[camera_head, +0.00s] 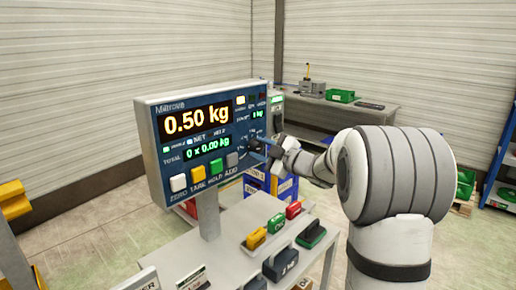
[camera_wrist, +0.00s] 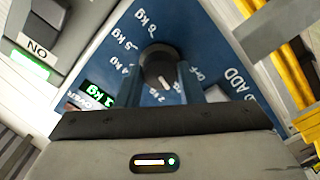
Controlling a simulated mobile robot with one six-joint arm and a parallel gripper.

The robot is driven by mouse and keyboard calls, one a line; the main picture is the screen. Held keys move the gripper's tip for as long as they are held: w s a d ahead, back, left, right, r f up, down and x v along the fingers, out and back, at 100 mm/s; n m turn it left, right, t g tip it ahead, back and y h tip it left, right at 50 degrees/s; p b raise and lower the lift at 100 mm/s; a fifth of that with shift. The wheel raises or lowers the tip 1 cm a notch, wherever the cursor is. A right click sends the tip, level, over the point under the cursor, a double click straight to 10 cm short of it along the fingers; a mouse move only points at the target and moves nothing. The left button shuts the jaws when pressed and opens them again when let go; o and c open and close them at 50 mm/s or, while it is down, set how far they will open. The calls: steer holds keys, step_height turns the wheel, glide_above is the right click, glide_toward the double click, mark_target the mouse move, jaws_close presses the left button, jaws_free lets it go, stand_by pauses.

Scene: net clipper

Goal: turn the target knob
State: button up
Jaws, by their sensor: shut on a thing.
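The weighing panel (camera_head: 152,170) is a blue-faced box on a grey post. It reads 0.50 kg, with 0 x 0.00 kg in green below. My gripper (camera_head: 262,146) is at its right side, where it hides the knob in the head view. In the wrist view the dark round knob (camera_wrist: 158,66) sits on the blue face, ringed by kg labels and an OFF label. Its pale pointer mark faces down toward my gripper. My gripper (camera_wrist: 164,86) has its blue fingers on either side of the knob, shut on it.
Under the panel, a grey table (camera_head: 218,250) bears several coloured blocks, including a yellow one (camera_head: 256,239). A small unit with an ON label (camera_wrist: 38,47) is close to the knob. A bench (camera_head: 345,108) with a green tray (camera_head: 341,96) stands behind.

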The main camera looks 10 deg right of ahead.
steer(key=shift+d+f, duration=0.1)
steer(key=shift+f, duration=0.05)
steer(key=o, duration=0.8)
steer(key=shift+w, duration=0.15)
steer(key=shift+o, duration=1)
steer(key=b+v, duration=0.1)
steer(key=v, duration=0.7)
